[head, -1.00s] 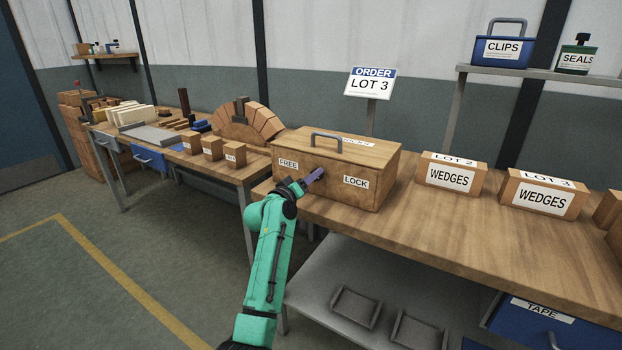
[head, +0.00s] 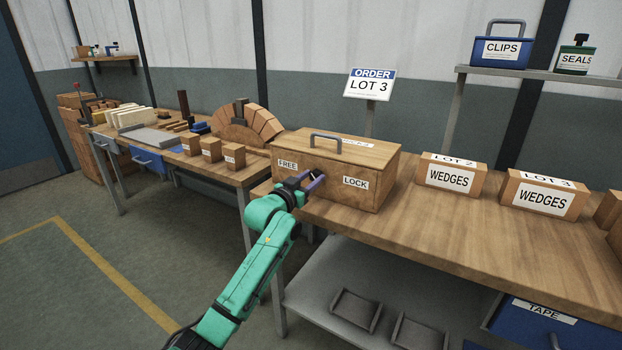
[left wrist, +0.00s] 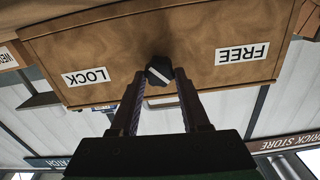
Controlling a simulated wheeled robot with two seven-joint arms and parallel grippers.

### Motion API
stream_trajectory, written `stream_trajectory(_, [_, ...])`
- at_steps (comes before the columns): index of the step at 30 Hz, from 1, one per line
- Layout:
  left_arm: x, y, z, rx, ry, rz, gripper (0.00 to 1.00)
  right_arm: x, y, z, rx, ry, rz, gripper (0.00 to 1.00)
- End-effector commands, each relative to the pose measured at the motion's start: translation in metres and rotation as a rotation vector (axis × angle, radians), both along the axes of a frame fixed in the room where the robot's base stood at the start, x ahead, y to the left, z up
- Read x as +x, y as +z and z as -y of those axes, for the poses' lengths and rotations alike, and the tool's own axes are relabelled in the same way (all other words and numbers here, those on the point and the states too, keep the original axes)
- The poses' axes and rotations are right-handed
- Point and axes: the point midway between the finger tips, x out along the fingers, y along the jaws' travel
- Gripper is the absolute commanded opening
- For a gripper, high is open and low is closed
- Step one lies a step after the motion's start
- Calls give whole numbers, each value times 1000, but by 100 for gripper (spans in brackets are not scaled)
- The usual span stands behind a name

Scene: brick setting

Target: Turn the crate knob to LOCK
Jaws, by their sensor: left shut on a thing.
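The wooden crate (head: 345,192) stands on the bench, lid down, with a FREE label (head: 287,164) on the left of its front and a LOCK label (head: 355,183) on the right. My left gripper (head: 317,180) is at the crate front between the labels. In the left wrist view, where the crate appears upside down, its two fingers (left wrist: 160,80) are shut on the dark knob (left wrist: 159,70). A pale line crosses the knob's face at a slant. In the head view the fingers largely hide the knob. My right gripper is out of view.
Two WEDGES boxes (head: 450,177) stand right of the crate on the wooden bench (head: 430,231). An ORDER LOT 3 sign (head: 369,84) stands behind it. A second table with small boxes (head: 211,149) and a brick arch (head: 262,124) is at left.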

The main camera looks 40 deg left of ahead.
Motion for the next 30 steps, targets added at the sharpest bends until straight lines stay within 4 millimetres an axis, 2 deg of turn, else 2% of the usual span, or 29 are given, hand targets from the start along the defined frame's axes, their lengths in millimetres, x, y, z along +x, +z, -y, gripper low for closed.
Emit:
stream_trajectory(15, [0,-2,2,459,-1,-56,0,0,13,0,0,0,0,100])
stream_trajectory(22, [0,-3,2,588,0,-69,0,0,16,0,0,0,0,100])
stream_trajectory(30, [0,-4,3,653,-1,-77,0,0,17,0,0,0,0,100])
